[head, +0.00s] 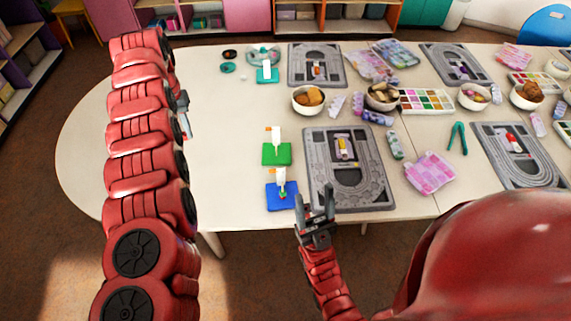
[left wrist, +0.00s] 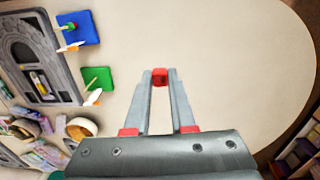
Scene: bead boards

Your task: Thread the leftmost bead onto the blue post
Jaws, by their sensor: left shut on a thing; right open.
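My left gripper (head: 183,112) is mostly hidden behind my own arm in the head view. In the left wrist view its fingertips are shut on a small red cube-shaped bead (left wrist: 160,77), held over bare table. The blue board (head: 281,203) lies near the table's front edge, left of a grey bead tray; it also shows in the left wrist view (left wrist: 87,34). Its upright post carries a small green bead (left wrist: 70,28) low down, with a white and orange tag beside it. The held bead is apart from this post. My right gripper (head: 317,208) is open and empty in front of the grey tray.
A green board (head: 276,160) with its own post and tag stands just behind the blue one. The grey bead tray (head: 380,190) lies to the right, with bowls (head: 308,100) behind. The table's left part (head: 225,150) is clear.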

